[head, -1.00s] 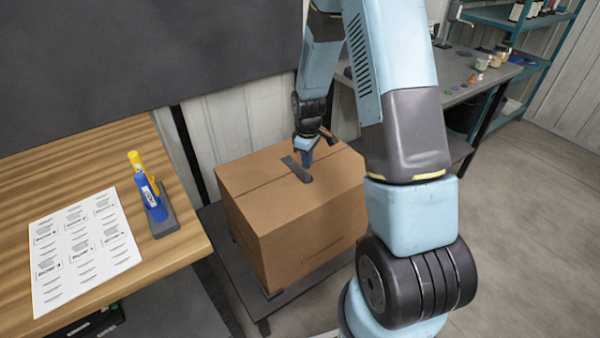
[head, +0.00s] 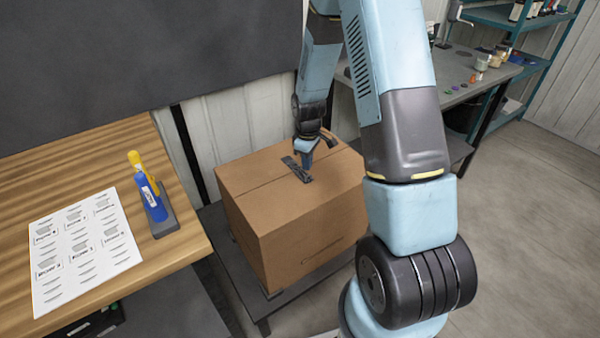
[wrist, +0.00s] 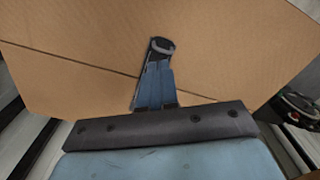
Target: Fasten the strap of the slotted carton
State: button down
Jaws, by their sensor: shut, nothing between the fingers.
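The slotted carton (head: 310,215) is a closed brown box with a seam across its top. A short dark strap piece (head: 297,171) lies across this seam in the head view. My gripper (head: 304,161) points down at it, shut and empty, with its tips at or just above the strap; contact cannot be told. In the wrist view, my blue fingers (wrist: 156,88) are together, and the strap's dark rounded end (wrist: 161,46) with a grey rim shows just beyond them. Another dark piece (head: 328,139) shows at the carton's far edge behind my gripper; what it is stays unclear.
The carton stands on a low dark table (head: 212,240). At left, a wooden bench (head: 90,165) holds a label sheet (head: 85,245) and a blue and yellow tool on a dark stand (head: 165,223). A grey workbench (head: 470,85) stands behind. The floor at right is clear.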

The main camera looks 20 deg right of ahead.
jog(key=shift+f, duration=1.15)
dwell(1.2)
dwell(0.5)
notch_tip(320, 180, up, 7)
dwell(1.0)
jog(key=shift+r, duration=0.1)
